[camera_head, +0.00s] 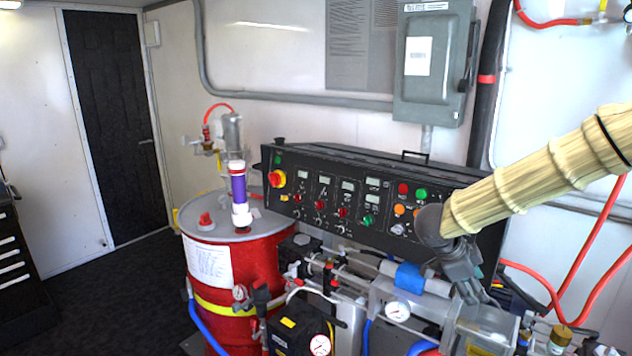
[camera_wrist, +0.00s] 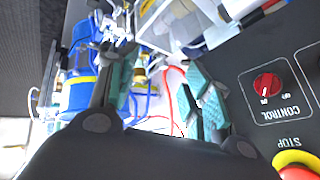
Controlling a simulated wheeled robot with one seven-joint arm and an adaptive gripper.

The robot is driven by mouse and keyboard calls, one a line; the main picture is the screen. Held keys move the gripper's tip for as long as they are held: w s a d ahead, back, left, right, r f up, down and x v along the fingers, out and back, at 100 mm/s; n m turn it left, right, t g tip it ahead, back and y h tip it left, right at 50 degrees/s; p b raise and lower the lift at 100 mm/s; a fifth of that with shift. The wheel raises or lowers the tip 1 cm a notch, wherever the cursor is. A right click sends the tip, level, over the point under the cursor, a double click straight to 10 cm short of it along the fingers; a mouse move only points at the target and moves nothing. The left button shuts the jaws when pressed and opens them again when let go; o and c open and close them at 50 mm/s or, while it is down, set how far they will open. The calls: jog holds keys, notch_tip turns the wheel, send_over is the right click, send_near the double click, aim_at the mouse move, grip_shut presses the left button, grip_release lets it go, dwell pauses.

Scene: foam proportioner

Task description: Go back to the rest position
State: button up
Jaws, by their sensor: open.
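My arm, in a cream ribbed sleeve, comes in from the right in the head view. My gripper (camera_head: 470,290) points down in front of the right part of the black control panel (camera_head: 335,205), above the pump fittings. In the wrist view my gripper (camera_wrist: 160,95) shows its two teal-padded fingers spread apart, with nothing between them. The panel is close on the right there, with a red control knob (camera_wrist: 267,85) and a red stop button (camera_wrist: 297,171) on a yellow ring. I cannot tell in the head view whether the fingers touch the fittings.
A red drum (camera_head: 240,280) with a purple-and-white pump tube (camera_head: 238,195) stands left of the panel. A grey electrical box (camera_head: 434,65) hangs on the wall above. Red hoses (camera_head: 570,300) loop at the right. Open dark floor (camera_head: 110,290) lies at the left, before a black door (camera_head: 115,120).

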jog(key=s+a+f+n+t+y, duration=0.15)
jog(key=s+f+n, duration=0.25)
jog(key=f, duration=0.6)
jog(key=s+a+f+n+t, duration=0.1)
jog(key=s+a+f+n, duration=0.25)
jog(key=f, duration=0.65)
jog(key=s+a+f+n+t, duration=0.1)
jog(key=s+f+n, duration=0.35)
jog(key=f, duration=0.65)
jog(key=s+a+f+n+g+y, duration=0.1)
jog(key=s+a+f+n+y, duration=0.1)
jog(key=s, duration=0.7)
jog(key=s+a+f+n+g+y+b, duration=0.1)
jog(key=s+a+f+n+g, duration=0.1)
jog(key=s+f, duration=0.4)
jog(key=s+a+f+n+g+y, duration=0.2)
jog(key=s+a+f+n, duration=0.2)
jog(key=s, duration=1)
jog(key=shift+f+n+y, duration=0.25)
jog(key=shift+n+y, duration=0.05)
jog(key=shift+y, duration=0.05)
